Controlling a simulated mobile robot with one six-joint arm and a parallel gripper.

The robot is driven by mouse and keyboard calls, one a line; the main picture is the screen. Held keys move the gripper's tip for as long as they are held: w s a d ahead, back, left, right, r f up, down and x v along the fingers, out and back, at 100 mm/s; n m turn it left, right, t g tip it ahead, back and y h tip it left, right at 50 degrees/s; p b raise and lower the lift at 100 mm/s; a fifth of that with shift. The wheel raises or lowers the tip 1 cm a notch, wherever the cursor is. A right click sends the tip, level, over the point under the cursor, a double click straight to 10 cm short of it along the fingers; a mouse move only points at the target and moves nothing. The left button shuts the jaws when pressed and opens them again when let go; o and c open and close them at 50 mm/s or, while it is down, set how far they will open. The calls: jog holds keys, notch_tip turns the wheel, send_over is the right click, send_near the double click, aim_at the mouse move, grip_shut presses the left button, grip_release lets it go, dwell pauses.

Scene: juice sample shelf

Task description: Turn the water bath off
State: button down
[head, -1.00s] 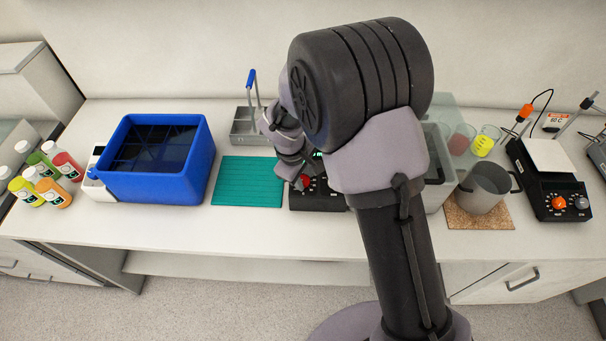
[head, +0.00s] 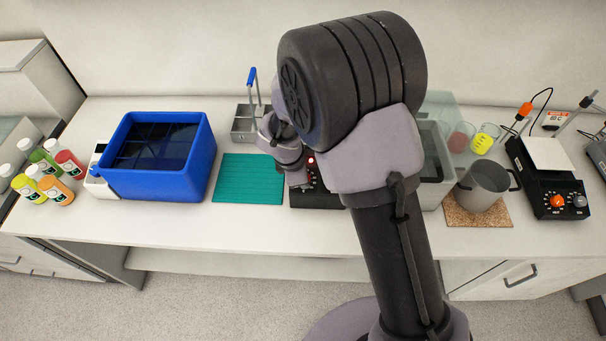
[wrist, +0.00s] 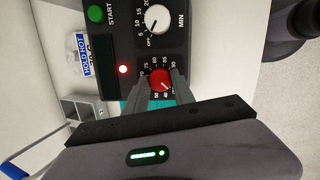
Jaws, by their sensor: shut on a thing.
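The water bath's black control panel (wrist: 118,45) fills the upper middle of the wrist view. It has a red knob (wrist: 159,78) with a numbered dial, a white timer knob (wrist: 157,18) marked MIN, a green START button (wrist: 95,14) and a lit red lamp (wrist: 123,69). The display window looks dark. My gripper (wrist: 161,86) is shut on the red knob, one finger on each side. In the head view the panel (head: 318,198) is partly hidden by my arm. The glass bath tank (head: 437,128) shows behind my arm.
A teal mat (head: 248,180) and a blue tub (head: 155,185) lie left of the panel. A grey rack with a blue handle (head: 252,78) stands behind. A metal pot (head: 484,188) on a cork mat and a hotplate (head: 555,190) are on the right.

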dwell(0.5)
jog(key=c, duration=1.1)
grip_release()
jog(key=shift+o, duration=0.2)
jog(key=p+v, duration=0.4)
jog(key=v, duration=1.3)
jog(key=shift+s+r, duration=0.15)
